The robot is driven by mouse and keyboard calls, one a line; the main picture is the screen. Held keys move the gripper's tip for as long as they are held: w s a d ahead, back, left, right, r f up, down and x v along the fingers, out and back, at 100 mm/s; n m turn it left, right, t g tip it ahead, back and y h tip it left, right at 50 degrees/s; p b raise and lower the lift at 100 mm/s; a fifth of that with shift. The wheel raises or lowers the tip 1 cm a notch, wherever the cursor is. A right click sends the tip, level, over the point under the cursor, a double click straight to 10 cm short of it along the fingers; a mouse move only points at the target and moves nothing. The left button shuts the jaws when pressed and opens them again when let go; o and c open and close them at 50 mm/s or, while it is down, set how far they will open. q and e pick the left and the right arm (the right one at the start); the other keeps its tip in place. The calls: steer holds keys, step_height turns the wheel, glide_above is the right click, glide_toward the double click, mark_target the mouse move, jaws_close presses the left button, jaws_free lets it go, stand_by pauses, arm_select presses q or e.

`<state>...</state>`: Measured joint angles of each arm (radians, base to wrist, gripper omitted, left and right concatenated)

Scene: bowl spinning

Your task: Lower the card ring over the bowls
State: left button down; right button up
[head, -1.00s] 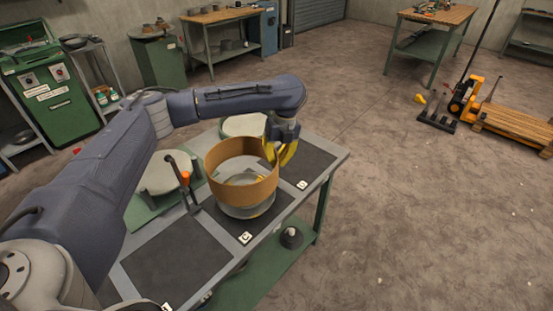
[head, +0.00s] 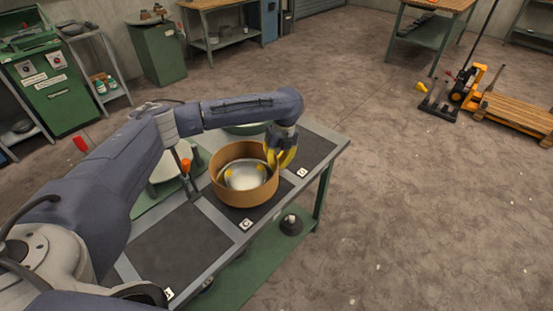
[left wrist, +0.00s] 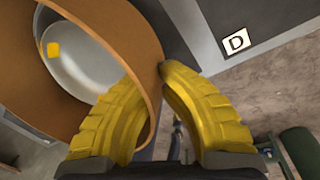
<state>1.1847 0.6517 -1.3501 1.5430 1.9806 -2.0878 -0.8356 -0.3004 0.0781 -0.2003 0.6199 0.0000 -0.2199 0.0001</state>
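The brown card ring (head: 246,194) stands level around the pale bowls (head: 246,176) on the table. Its wall hides their lower parts, and I cannot tell whether its bottom edge touches the table. Yellow marks show on the bowl inside. My left gripper (head: 281,157) is at the ring's right side, with its yellow fingers on either side of the wall. In the left wrist view the ring wall (left wrist: 133,30) passes between the fingertips, and the bowl (left wrist: 88,72) lies inside it. The fingers look closed on the wall. My right gripper is not in view.
Dark mats with letter tags cover the table; the front-left mat (head: 180,246) is bare. A tool with an orange part (head: 186,166) stands left of the ring. A round pale piece (head: 165,166) is behind it. A dark round-based object (head: 291,225) sits on the lower shelf.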

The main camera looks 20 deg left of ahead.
arm_select(q)
steer(key=shift+f, duration=1.9)
steer(key=c, duration=1.5)
jaws_free()
steer(key=shift+s, duration=0.1)
